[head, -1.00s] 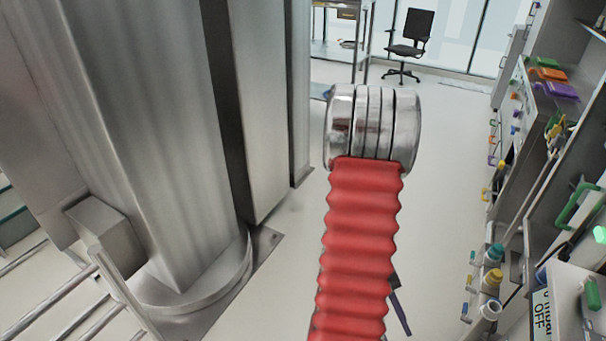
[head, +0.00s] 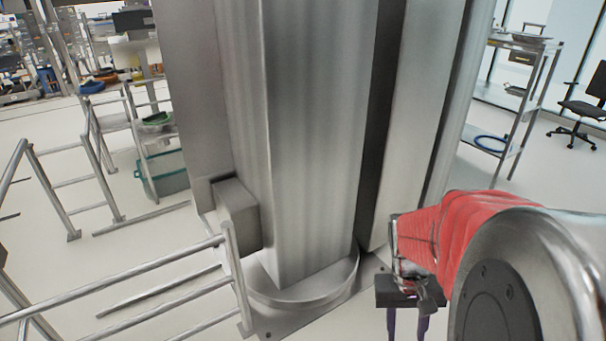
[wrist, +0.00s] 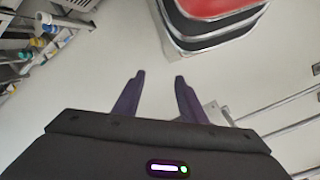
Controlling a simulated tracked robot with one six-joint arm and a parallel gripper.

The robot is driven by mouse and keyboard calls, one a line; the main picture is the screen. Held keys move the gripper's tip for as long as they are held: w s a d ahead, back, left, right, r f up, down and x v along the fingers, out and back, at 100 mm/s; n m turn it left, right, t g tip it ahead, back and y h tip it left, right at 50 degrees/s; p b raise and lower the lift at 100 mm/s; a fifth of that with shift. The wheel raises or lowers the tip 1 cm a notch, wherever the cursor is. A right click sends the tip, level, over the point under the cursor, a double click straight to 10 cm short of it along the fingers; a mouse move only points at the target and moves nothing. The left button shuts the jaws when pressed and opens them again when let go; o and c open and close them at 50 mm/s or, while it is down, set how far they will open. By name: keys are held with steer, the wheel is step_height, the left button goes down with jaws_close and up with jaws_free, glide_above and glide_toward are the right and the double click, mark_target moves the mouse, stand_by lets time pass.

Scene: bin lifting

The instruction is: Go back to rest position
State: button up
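My gripper (wrist: 160,78) is open in the wrist view. Its two dark purple fingers stand apart with only pale floor between them, so it is empty. In the head view my gripper (head: 408,325) shows at the lower right, pointing down, with its finger ends cut off by the bottom edge. My red-sleeved arm is bent close to the camera and fills the lower right corner. No bin is seen in the gripper.
A large metal column (head: 310,140) stands close in front. Metal railings (head: 120,285) are at the lower left, and a teal bin (head: 163,173) stands beyond them. A shelf rack (head: 520,95) and black chair (head: 585,110) are at the right. Pale floor lies between.

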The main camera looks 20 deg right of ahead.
steer(key=w+a+r+n+t, duration=0.2)
steer(key=a+r+n+t, duration=0.1)
steer(key=a+r, duration=0.4)
steer(key=w+a+r+n+t, duration=0.2)
steer(key=a+r, duration=0.6)
steer(key=a, duration=0.4)
steer(key=shift+w+a+r+n+t+y, duration=0.35)
steer(key=shift+w+t, duration=0.45)
steer(key=shift+t, duration=0.4)
steer(key=shift+d+f, duration=0.1)
steer(key=shift+d, duration=0.05)
steer(key=shift+c, duration=0.9)
